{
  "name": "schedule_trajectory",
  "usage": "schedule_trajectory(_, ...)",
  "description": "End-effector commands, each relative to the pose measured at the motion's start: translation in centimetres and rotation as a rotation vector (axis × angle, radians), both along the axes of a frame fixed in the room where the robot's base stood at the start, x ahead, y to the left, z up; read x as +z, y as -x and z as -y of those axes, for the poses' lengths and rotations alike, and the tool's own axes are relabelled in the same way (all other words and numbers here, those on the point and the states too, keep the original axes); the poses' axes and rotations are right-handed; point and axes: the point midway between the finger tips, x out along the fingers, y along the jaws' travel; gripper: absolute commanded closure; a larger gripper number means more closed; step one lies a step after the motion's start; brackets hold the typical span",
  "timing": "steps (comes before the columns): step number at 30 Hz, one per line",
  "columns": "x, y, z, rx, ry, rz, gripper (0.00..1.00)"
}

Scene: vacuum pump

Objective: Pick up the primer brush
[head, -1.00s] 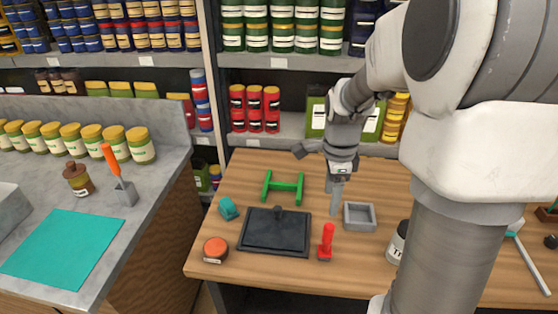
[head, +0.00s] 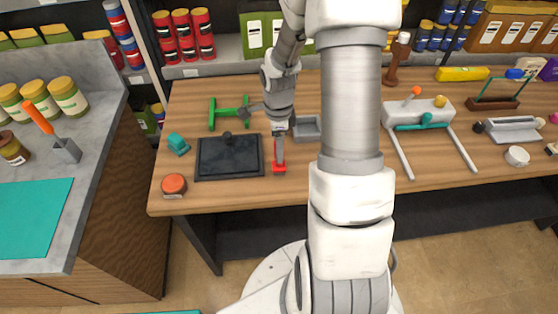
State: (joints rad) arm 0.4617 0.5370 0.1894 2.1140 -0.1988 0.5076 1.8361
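A small red tool (head: 279,169), which may be the primer brush, stands on the wooden table just right of a dark flat tray. Only its red base shows; its upright handle is hidden by my gripper. My gripper (head: 280,154) points down directly over it, with the grey fingers overlapping the handle's place. I cannot tell whether the fingers are apart, touching it or closed on it.
The dark tray (head: 212,172) lies left of my gripper, and a grey square dish (head: 307,132) to its right. A green frame (head: 213,117), teal block (head: 178,143) and round orange-red tin (head: 174,185) are nearby. A white device (head: 420,108) stands farther right.

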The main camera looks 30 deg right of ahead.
Motion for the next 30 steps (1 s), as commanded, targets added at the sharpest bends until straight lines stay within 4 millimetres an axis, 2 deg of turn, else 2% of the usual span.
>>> schedule_trajectory(5, -0.9, 0.1, 0.0, 0.000, -0.001, -0.002, 0.29)
schedule_trajectory(15, -4.8, 0.1, 0.1, 0.000, -0.001, -0.002, 0.29)
schedule_trajectory(25, -5.4, 0.1, 0.1, 0.000, 0.000, 0.001, 0.29)
schedule_trajectory(26, -5.4, 0.1, 0.1, 0.000, 0.000, 0.001, 0.31)
schedule_trajectory(30, -5.4, 0.1, 0.1, 0.000, 0.000, 0.001, 0.56)
